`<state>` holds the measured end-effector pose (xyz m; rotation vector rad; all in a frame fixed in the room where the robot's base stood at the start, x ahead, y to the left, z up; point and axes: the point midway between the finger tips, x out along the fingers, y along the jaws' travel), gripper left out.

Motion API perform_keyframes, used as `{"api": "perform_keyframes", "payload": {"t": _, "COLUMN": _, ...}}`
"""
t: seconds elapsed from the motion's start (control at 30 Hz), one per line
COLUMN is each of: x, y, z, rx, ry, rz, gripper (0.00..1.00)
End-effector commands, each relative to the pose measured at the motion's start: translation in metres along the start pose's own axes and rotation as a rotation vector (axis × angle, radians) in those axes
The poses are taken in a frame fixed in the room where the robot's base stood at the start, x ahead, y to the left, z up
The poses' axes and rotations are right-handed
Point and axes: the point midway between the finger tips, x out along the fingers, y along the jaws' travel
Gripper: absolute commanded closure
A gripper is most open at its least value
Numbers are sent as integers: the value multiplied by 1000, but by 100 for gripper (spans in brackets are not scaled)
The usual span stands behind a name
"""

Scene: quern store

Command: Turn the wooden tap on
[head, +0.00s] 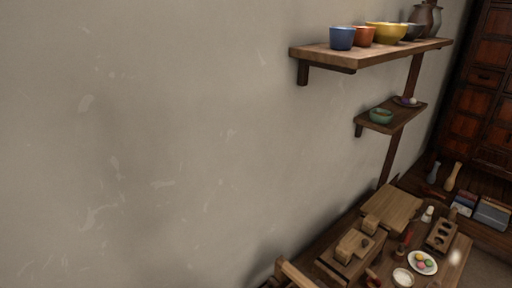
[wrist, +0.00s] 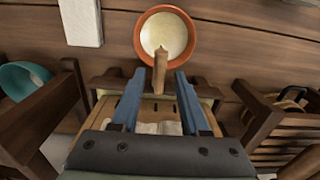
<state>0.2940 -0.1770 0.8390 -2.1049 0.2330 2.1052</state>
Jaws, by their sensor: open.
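In the wrist view, a narrow upright wooden piece (wrist: 159,70), which looks like the wooden tap or its handle, shows in the gap between my fingertips. I cannot tell which way it is turned. My gripper (wrist: 160,78) is open, with one blue finger on each side of this piece. No clear contact shows. Behind the piece is an orange-rimmed bowl (wrist: 140,38) with a pale inside. A wooden frame or box lies below, partly hidden by my gripper. My gripper is not in the head view, and I cannot pick out the tap there.
In the wrist view, a teal bowl (wrist: 14,80) is at left, a white block (wrist: 81,22) at top left, and dark wooden frames (wrist: 262,118) at right. The head view shows a crowded table (head: 455,262), wall shelves (head: 345,57) with bowls, and bare wall.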

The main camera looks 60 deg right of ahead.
Motion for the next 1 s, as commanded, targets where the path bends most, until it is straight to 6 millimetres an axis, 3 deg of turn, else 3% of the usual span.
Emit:
{"api": "perform_keyframes", "payload": {"t": 0.17, "x": -16, "y": 0, "z": 0, "rx": 0, "ry": 2, "rz": 1, "gripper": 55}}
{"api": "perform_keyframes", "payload": {"t": 0.7, "x": -108, "y": 0, "z": 0, "rx": -1, "ry": 3, "rz": 1, "gripper": 55}}
{"api": "perform_keyframes", "payload": {"t": 1.0, "x": -128, "y": 0, "z": 0, "rx": -1, "ry": 1, "rz": 0, "gripper": 55}}
